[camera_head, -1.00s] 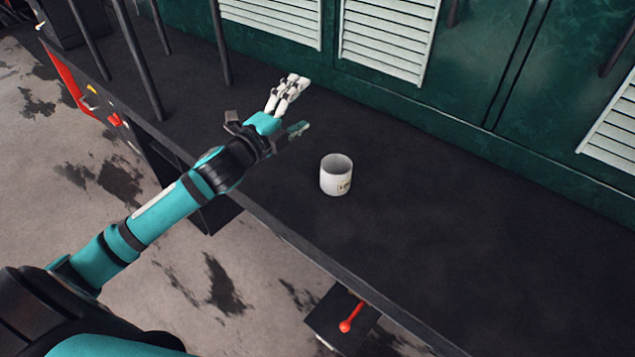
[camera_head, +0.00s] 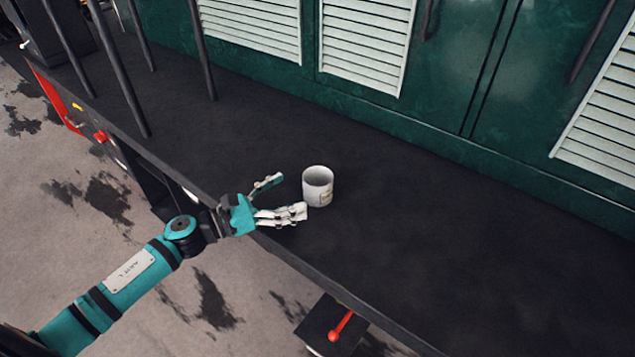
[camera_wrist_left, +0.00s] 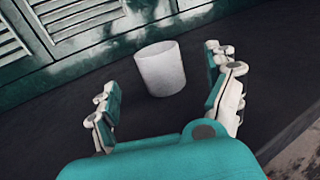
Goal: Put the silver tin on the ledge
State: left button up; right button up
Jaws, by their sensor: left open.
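The silver tin (camera_head: 318,187), a pale open-topped cylinder with a small label, stands upright on the dark ledge (camera_head: 420,230). It also shows in the left wrist view (camera_wrist_left: 161,70), ahead of the fingers. My left gripper (camera_head: 285,198) is open and empty, just left of the tin, with its fingers pointing towards it. In the left wrist view my left gripper (camera_wrist_left: 165,95) has its fingers spread to either side, with the tin between and beyond them. In the head view one fingertip is close to the tin's lower left; I cannot tell whether it touches. My right gripper is not in view.
A green wall with white louvred vents (camera_head: 366,45) runs behind the ledge. Thin dark posts (camera_head: 122,70) stand at the left. A red-handled lever (camera_head: 340,325) is below the ledge's front edge. The ledge right of the tin is clear.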

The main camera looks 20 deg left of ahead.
aim_at(329, 174)
pick_arm(q)
jog(key=x, duration=0.3)
jog(key=shift+p, duration=0.35)
jog(key=x, duration=0.1)
jog(key=p+x, duration=0.1)
jog(key=x, duration=0.1)
jog(key=p+x, duration=0.1)
jog(key=x, duration=0.1)
jog(key=shift+a+r, duration=0.15)
jog(key=shift+r, duration=0.25)
jog(key=shift+w+f+p, duration=0.1)
jog(key=shift+w+p, duration=0.1)
jog(key=shift+p, duration=0.1)
jog(key=shift+s, duration=0.1)
jog(key=c, duration=1.3)
jog(key=shift+c, duration=0.4)
